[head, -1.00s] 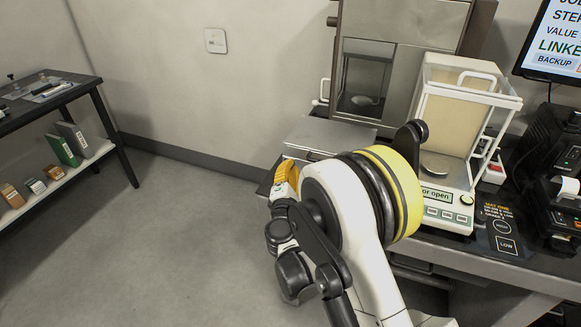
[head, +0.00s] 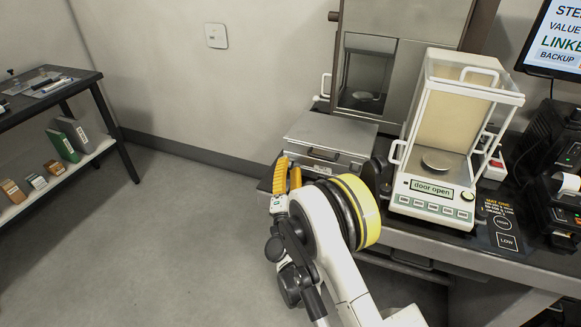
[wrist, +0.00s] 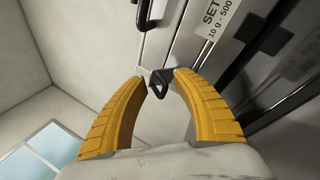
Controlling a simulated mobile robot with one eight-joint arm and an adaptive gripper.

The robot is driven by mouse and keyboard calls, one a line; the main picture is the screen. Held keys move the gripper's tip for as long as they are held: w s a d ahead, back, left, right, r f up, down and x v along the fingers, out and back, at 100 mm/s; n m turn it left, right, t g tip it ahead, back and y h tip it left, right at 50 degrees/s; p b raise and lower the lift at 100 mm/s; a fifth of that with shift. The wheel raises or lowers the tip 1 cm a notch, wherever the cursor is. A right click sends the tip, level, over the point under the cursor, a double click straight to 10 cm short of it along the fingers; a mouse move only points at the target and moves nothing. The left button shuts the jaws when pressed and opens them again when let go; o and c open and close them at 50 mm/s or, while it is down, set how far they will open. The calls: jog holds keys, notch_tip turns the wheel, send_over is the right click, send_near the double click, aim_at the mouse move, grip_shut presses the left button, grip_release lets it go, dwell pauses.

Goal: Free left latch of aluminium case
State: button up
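The aluminium case (head: 331,132), a flat grey box with a front handle, lies closed on the table. In the head view my gripper (head: 288,164) is at its front left corner, with yellow fingers pointing up. In the wrist view the case (wrist: 183,42) fills the upper right, with a label reading "SET 10 g - 500". A small dark latch (wrist: 158,80) shows between the fingertips of my gripper (wrist: 162,77). The fingers are apart, with gaps beside the latch; I cannot tell whether either touches it. My arm hides part of the case's front in the head view.
A balance (head: 433,202) reading "door open" stands right of the case. A metal cabinet (head: 405,60) with a glass window stands behind. A dark side table (head: 60,92) with a lower shelf is at the left. The floor (head: 165,230) between is clear.

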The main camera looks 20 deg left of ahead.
aim_at(291, 168)
jog(key=shift+d, duration=0.1)
jog(key=shift+o, duration=0.3)
notch_tip(291, 168, up, 6)
jog(key=shift+w+r, duration=0.1)
jog(key=shift+r, duration=0.15)
jog(key=o, duration=0.6)
jog(key=shift+a+r, duration=0.2)
jog(key=shift+r, duration=0.55)
jog(key=shift+d+r, duration=0.2)
jog(key=shift+r, duration=0.35)
jog(key=shift+d+r, duration=0.2)
jog(key=shift+r, duration=0.35)
jog(key=c, duration=0.7)
jog(key=shift+o, duration=0.2)
jog(key=shift+a, duration=0.15)
jog(key=shift+c, duration=0.5)
